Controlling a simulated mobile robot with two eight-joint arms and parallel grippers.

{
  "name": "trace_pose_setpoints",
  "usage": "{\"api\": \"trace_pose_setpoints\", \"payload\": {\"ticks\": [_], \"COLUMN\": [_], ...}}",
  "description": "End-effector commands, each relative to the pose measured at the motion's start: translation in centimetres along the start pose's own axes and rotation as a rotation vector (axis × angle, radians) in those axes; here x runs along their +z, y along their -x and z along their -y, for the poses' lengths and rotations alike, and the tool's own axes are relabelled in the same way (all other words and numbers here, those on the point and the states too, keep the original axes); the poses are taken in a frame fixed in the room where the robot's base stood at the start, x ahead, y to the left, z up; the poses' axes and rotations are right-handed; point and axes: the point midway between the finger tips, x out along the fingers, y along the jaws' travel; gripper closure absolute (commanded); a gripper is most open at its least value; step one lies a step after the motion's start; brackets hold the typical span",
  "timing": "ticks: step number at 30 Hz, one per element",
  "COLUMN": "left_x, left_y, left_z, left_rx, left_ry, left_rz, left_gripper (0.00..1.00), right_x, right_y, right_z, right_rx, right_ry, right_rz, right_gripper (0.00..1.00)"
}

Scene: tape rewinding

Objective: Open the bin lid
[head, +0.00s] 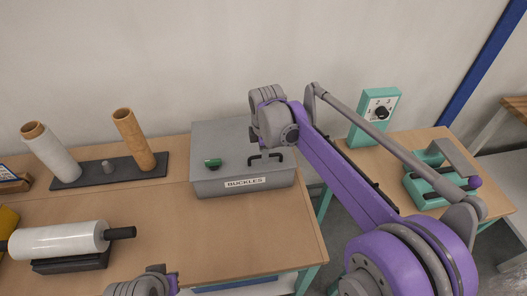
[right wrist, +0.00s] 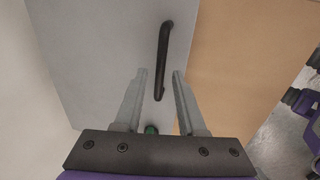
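The grey bin (head: 218,182), labelled BUCKLES, stands on the wooden table with its lid (head: 222,140) shut. A black bar handle (head: 265,157) is on the lid; it also shows in the right wrist view (right wrist: 164,45). My right gripper (right wrist: 161,72) is over the lid, pointing down, open and empty. Its fingers lie on either side of the handle's near end in the right wrist view. I cannot tell whether they reach its height. In the head view my wrist hides the fingers. My left gripper (head: 150,284) shows only partly at the bottom edge, its fingers unclear.
A small green part (head: 213,163) sits on the lid. Left of the bin, a dark stand (head: 120,170) holds a white roll and a brown tube. A wrapped roll (head: 60,240) lies nearer. A second table with a teal device (head: 425,190) stands right, across a gap.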

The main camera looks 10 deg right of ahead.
Motion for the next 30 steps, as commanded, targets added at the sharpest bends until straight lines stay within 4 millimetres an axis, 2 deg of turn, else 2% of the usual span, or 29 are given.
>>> {"api": "trace_pose_setpoints", "payload": {"ticks": [1,6,30], "left_x": [0.00,0.00,0.00], "left_y": [0.00,0.00,0.00], "left_z": [0.00,0.00,0.00], "left_rx": [0.000,0.000,0.000], "left_ry": [0.000,0.000,0.000], "left_rz": [0.000,0.000,0.000], "left_gripper": [1.00,1.00,1.00], "right_x": [0.00,-0.01,-0.01], "right_y": [0.01,0.03,0.05], "right_z": [0.00,0.01,0.00], "right_rx": [0.000,0.000,0.000], "right_ry": [0.000,0.000,0.000], "right_rz": [0.000,0.000,0.000], "right_gripper": [0.71,1.00,1.00]}}
